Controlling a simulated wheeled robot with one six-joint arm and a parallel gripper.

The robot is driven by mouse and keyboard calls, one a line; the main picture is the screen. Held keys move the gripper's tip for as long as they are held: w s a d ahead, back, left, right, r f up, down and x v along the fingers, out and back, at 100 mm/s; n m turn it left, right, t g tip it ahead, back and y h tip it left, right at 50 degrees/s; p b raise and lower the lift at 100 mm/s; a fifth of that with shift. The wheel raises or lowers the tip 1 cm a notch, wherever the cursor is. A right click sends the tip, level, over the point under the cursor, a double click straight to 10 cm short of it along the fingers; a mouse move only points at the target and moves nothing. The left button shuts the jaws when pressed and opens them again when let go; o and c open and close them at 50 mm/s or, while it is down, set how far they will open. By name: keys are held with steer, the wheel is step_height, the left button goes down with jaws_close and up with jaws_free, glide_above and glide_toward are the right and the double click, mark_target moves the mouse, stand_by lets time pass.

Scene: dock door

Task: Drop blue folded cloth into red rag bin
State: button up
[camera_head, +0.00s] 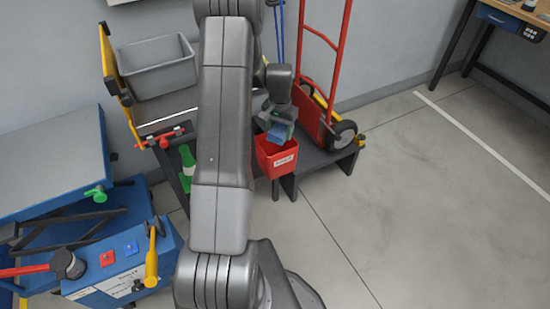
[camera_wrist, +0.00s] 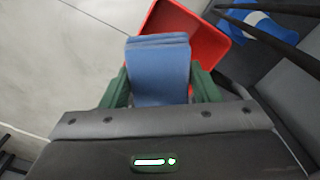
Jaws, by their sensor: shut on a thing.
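The blue folded cloth (camera_wrist: 158,68) is held between the green fingers of my gripper (camera_wrist: 160,88) in the wrist view. In the head view the cloth (camera_head: 279,132) shows as a small blue patch under my gripper (camera_head: 281,118). The red rag bin (camera_head: 278,160) has a white label on its front and sits at the edge of a low dark platform. The cloth is over the bin's opening in the head view. In the wrist view the bin (camera_wrist: 207,45) is behind the cloth, which hides part of its inside.
A red hand truck (camera_head: 338,60) stands right of the bin on the dark platform (camera_head: 318,158). A grey tub (camera_head: 157,66), a green bottle (camera_head: 187,165) and a blue lift table (camera_head: 50,165) are left. A workbench (camera_head: 515,14) is at the back right. Open floor (camera_head: 430,200) lies right.

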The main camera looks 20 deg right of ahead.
steer(key=o, duration=1)
steer(key=shift+c, duration=0.2)
step_height(320, 180, up, 14)
steer(key=p, duration=0.1)
steer(key=shift+f, duration=0.1)
step_height(320, 180, down, 14)
steer(key=shift+f+b, duration=0.15)
steer(key=shift+b, duration=0.4)
step_height(320, 180, up, 6)
steer(key=p, duration=0.3)
steer(key=shift+f, duration=0.2)
